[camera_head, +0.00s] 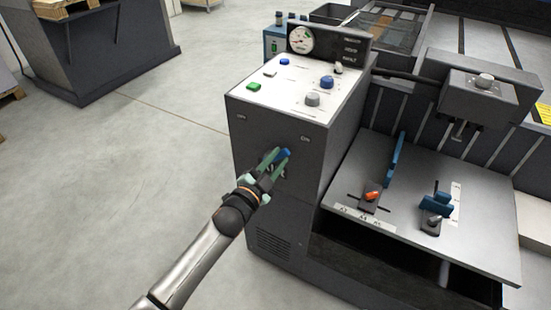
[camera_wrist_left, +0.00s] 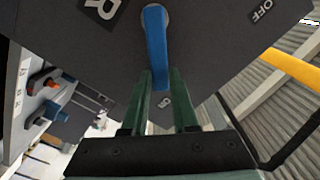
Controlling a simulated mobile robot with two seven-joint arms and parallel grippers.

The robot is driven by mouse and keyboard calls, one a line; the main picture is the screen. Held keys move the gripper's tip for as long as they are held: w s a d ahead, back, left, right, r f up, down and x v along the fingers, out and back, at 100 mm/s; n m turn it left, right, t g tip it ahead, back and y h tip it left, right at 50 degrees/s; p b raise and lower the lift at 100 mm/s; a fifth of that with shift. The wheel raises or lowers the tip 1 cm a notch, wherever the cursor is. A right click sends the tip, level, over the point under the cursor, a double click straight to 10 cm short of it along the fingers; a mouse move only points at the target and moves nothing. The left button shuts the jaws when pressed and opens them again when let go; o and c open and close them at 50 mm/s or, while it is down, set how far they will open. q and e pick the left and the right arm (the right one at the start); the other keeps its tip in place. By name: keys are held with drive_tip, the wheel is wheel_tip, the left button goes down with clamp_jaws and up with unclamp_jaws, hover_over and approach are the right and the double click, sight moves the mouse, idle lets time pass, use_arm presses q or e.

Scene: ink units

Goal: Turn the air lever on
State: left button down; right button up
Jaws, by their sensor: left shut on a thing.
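The air lever (camera_head: 285,153) is a blue handle on the dark front face of the control cabinet (camera_head: 285,205). In the left wrist view the lever (camera_wrist_left: 156,42) runs from its pivot at the top down between the green fingers. My left gripper (camera_head: 279,160) is shut on the lever; in the left wrist view its fingertips (camera_wrist_left: 162,72) lie on either side of the handle. A label behind the fingers is partly hidden. My right gripper is not in view.
The cabinet top holds a green button (camera_head: 254,86), blue and grey knobs and a gauge (camera_head: 300,39). To the right is a metal work table (camera_head: 400,225) with blue and orange clamps. Open floor (camera_head: 120,180) lies to the left.

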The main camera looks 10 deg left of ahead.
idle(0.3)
use_arm(q)
drive_tip(key=c, duration=0.7)
unclamp_jaws()
drive_tip(key=shift+p+v, duration=0.8)
drive_tip(key=shift+v, duration=5.45)
